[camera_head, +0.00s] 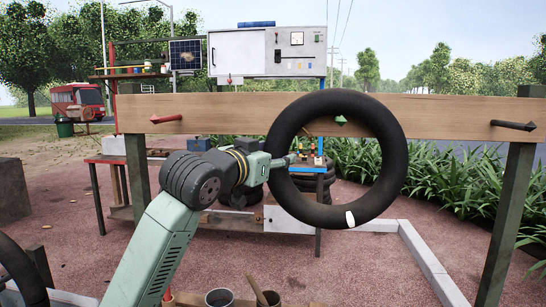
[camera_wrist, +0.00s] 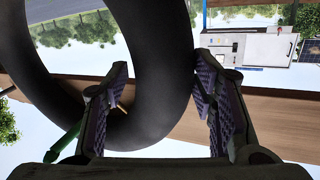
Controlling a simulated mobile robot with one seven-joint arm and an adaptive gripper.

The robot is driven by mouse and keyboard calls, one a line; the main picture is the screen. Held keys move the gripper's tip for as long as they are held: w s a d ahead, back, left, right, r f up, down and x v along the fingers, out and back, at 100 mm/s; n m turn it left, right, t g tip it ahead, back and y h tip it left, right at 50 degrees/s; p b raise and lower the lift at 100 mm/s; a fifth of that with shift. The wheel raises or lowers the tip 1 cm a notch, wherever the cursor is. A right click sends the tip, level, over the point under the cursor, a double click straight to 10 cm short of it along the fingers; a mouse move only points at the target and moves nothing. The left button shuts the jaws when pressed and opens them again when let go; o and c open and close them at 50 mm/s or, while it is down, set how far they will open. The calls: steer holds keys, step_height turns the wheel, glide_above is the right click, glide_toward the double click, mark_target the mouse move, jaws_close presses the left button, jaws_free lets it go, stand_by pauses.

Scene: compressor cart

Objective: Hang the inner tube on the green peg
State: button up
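The black inner tube (camera_head: 392,160) is held upright in front of the wooden board, with a white mark low on its ring. My gripper (camera_head: 291,160) is at the tube's left side. In the wrist view, my gripper's fingers (camera_wrist: 160,100) sit on both sides of the tube (camera_wrist: 158,70) and appear closed on it. The green peg (camera_head: 341,120) shows inside the ring's opening, close under its upper inner edge. In the wrist view the green peg (camera_wrist: 63,145) lies beside the left finger; I cannot tell whether it passes through the ring.
The board (camera_head: 230,112) also carries a red peg (camera_head: 167,118) at left and a dark peg (camera_head: 513,125) at right. Behind it stand a workbench and a white cabinet (camera_head: 240,55). Cans (camera_head: 219,298) stand low in front.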

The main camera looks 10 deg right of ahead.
steer(key=o, duration=0.3)
steer(key=shift+o, duration=0.2)
